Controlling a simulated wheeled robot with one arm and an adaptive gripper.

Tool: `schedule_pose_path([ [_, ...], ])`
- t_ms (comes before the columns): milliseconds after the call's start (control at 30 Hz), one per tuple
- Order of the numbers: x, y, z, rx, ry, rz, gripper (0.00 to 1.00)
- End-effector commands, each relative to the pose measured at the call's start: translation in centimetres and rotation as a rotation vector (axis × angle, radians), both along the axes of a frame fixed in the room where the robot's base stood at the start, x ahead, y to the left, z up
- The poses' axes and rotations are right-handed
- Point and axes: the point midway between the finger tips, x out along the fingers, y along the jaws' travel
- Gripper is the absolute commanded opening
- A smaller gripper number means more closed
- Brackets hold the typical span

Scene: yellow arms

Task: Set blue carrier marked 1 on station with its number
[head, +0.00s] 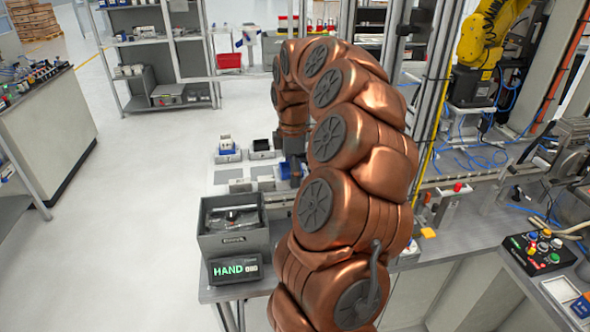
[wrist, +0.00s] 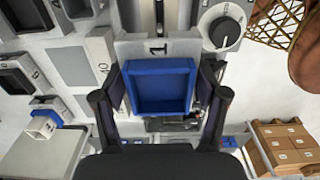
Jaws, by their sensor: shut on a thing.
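The blue carrier (wrist: 160,88) is an open, empty square tray. In the wrist view my gripper (wrist: 162,98) has one dark finger on each side of it and is shut on it. A grey station (wrist: 125,48) marked 1 shows just beyond the carrier's far edge, with the carrier overlapping part of it. I cannot tell whether the carrier touches the station. In the head view a blue patch of the carrier (head: 284,171) shows low over the bench, and my arm hides most of the gripper.
Other grey stations (wrist: 102,52) lie to the left in the wrist view, and a round knob (wrist: 223,32) to the right. Another blue carrier (head: 228,157) and a black tray (head: 262,154) stand on the bench. A grey bin (head: 232,243) stands nearer, by the HAND sign (head: 236,270).

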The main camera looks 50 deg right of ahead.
Motion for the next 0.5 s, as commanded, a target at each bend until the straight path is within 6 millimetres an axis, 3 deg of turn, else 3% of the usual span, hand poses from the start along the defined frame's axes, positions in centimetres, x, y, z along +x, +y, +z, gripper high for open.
schedule_pose_path([
  [500, -0.1, -0.1, -5.0, 0.0, 0.0, -0.002, 0.24],
])
